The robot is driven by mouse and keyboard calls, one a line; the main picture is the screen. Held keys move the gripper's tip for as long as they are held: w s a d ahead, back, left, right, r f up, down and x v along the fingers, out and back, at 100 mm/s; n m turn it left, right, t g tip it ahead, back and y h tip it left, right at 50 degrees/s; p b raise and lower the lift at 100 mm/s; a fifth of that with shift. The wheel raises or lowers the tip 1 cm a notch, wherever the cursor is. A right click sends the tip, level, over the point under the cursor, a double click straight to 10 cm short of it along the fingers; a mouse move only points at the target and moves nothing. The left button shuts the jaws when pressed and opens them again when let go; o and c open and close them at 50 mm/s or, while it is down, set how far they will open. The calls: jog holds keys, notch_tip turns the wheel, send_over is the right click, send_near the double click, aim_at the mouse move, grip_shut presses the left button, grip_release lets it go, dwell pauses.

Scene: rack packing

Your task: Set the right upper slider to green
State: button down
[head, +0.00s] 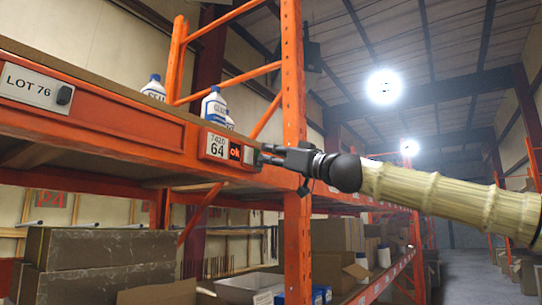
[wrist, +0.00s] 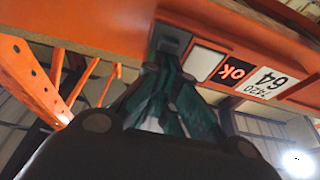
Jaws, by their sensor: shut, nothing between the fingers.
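The right label holder (head: 228,149) is on the orange upper beam, with "7420 64" on white and a red "ok" on black. A pale blank patch follows to its right. In the wrist view the holder (wrist: 238,74) appears turned over, and a dark grey slider knob (wrist: 173,40) sits at the end beyond the pale patch. The fingers hide the knob in the head view.
The left holder (head: 36,87) reads "LOT 76" and has a dark knob (head: 64,95). White bottles (head: 214,105) with blue caps stand on the upper shelf. An orange upright (head: 294,120) rises close behind my gripper. Boxes (head: 100,250) fill the lower shelf; the aisle is open at right.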

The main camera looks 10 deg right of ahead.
jog(key=shift+r, duration=0.35)
jog(key=s+d+b, duration=0.3)
jog(key=s+d, duration=0.3)
jog(key=s, duration=0.1)
jog(key=shift+d, duration=0.25)
jog(key=shift+a, duration=0.1)
dwell(0.7)
